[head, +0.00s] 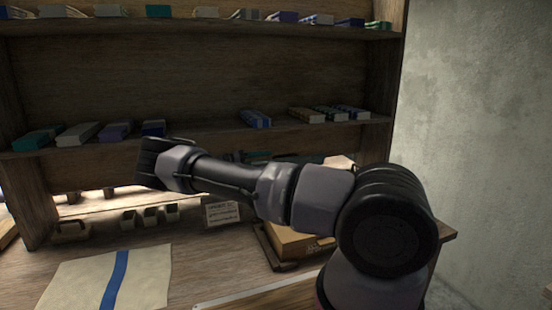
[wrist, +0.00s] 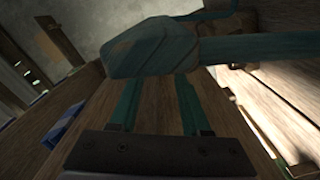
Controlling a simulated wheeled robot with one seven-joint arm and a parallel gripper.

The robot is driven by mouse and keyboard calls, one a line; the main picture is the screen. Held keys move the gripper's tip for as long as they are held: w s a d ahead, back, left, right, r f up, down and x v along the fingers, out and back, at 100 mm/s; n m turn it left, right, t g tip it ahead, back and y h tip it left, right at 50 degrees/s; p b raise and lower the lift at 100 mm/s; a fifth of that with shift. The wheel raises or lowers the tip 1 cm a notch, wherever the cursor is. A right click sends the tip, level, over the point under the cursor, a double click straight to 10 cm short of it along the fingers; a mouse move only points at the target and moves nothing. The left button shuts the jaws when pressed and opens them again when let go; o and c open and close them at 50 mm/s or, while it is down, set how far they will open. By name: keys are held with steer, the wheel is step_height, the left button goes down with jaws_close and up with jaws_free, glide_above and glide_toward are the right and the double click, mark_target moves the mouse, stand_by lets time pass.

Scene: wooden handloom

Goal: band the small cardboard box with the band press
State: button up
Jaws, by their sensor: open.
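My gripper (head: 150,165) is at the left end of my arm in the head view, in front of the shelf. In the wrist view my gripper (wrist: 157,82) is open, with its two fingers apart and nothing seen between them. A teal block with a bar (wrist: 150,50), perhaps part of the band press, crosses just beyond the fingertips; I cannot tell if they touch. In the head view a teal piece (head: 257,157) shows behind my arm. A brown cardboard box (head: 300,243) sits in a dark frame on the table, partly hidden by my arm.
A wooden shelf (head: 200,70) with several bundles stands behind the table. A pale cloth with a blue stripe (head: 75,277) lies front left. A small written card (head: 222,213) and several small blocks (head: 150,216) stand behind it. A concrete wall is right.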

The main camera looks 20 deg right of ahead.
mark_target(276, 157)
steer(key=shift+d, duration=2.65)
jaws_close()
steer(key=shift+f, duration=0.1)
